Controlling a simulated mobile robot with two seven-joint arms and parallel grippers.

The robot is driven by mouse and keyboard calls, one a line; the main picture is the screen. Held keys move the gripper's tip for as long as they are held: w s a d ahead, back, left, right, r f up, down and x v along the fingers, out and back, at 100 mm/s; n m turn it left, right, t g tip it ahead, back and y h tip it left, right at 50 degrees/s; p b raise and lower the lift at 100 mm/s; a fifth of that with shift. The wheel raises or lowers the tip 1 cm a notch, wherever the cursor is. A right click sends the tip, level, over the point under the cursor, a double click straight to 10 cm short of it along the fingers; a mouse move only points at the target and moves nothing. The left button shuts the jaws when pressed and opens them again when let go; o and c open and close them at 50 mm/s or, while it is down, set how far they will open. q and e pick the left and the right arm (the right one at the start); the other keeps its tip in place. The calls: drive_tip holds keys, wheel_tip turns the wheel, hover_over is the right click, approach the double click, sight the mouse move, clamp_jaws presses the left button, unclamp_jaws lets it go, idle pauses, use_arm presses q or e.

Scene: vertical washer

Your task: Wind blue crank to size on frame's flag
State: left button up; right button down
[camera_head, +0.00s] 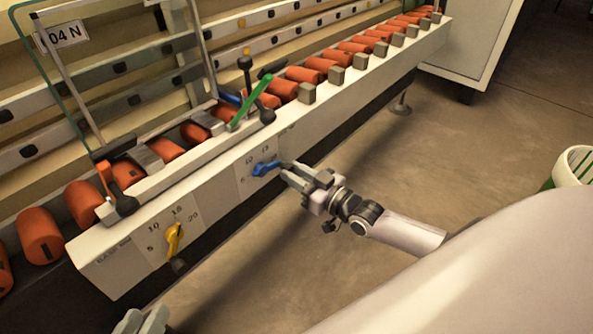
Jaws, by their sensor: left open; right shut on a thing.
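The blue crank (264,169) sits on the front of the pale rail, over a dial plate where the numbers 10 and 15 show above it. My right gripper (290,170) is shut on the crank's outer end at its right side. The fingers hide that end and part of the dial, so I cannot read its setting. A white flag (62,36) reading "04 N" hangs on the framed glass pane (100,90) at upper left. My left gripper (143,322) is at the bottom edge, partly cut off, open and apart from the rail.
A yellow crank (174,240) with numbers 5 to 20 is on the same rail (110,262), lower left. Orange rollers (40,236) line the rail's back. A green lever (250,102) stands above the blue crank. A white-green basket (573,168) is at right. Floor in front is clear.

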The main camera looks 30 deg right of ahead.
drive_tip(key=s+a+f+m+b, duration=0.1)
drive_tip(key=a+m, duration=0.6)
drive_tip(key=m, duration=1.3)
drive_tip(key=shift+s+a+f+m, duration=0.25)
drive_tip(key=shift+s+f+m, duration=0.15)
drive_tip(key=shift+s+f, duration=0.6)
drive_tip(key=shift+w+f, duration=0.1)
drive_tip(key=shift+w, duration=0.05)
drive_tip(key=c, duration=0.9)
unclamp_jaws()
drive_tip(key=p+v, duration=0.1)
drive_tip(key=v, duration=0.6)
